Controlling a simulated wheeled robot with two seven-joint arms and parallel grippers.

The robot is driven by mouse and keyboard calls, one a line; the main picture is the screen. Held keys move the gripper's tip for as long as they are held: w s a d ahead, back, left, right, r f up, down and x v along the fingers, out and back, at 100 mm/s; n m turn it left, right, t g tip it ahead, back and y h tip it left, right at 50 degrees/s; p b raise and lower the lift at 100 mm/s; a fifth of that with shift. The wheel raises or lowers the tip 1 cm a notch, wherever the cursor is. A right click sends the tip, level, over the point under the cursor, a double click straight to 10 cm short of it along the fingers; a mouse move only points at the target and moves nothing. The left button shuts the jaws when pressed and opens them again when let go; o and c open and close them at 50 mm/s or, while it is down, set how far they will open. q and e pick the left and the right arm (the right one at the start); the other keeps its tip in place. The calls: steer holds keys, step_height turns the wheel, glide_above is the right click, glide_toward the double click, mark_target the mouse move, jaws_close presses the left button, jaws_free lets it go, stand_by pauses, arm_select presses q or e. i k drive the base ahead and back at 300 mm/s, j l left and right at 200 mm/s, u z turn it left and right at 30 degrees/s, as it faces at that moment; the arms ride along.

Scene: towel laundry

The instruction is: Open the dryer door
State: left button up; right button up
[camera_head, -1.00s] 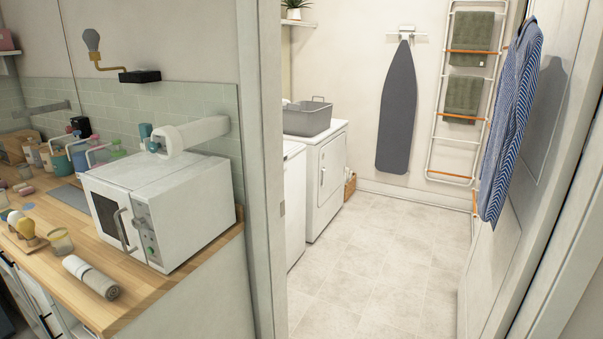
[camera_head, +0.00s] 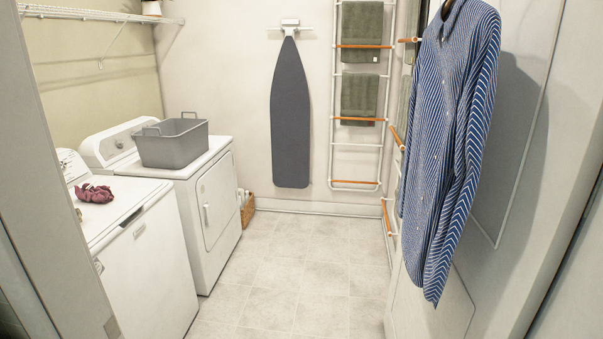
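The dryer (camera_head: 170,185) is the white front-loading machine on the left side of the laundry room, behind another white machine. Its door (camera_head: 217,199) is on the side facing the aisle and looks shut. A light vertical handle (camera_head: 206,214) shows near the door's near edge. A grey tub (camera_head: 172,147) stands on top of the dryer. Neither of my grippers is in view.
A white washer (camera_head: 140,260) with a dark red cloth (camera_head: 95,193) on its lid stands nearer. The doorway frame (camera_head: 55,150) is close on the left. A blue striped shirt (camera_head: 440,150) hangs at right. The tiled floor (camera_head: 290,270) between is clear.

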mark_target(215, 190)
steer(key=i+u, duration=0.3)
steer(key=i, duration=0.25)
steer(key=i+l+u, duration=0.1)
steer(key=i+u, duration=0.25)
steer(key=i, duration=0.2)
steer(key=i+l+u, duration=0.3)
steer(key=i, duration=0.25)
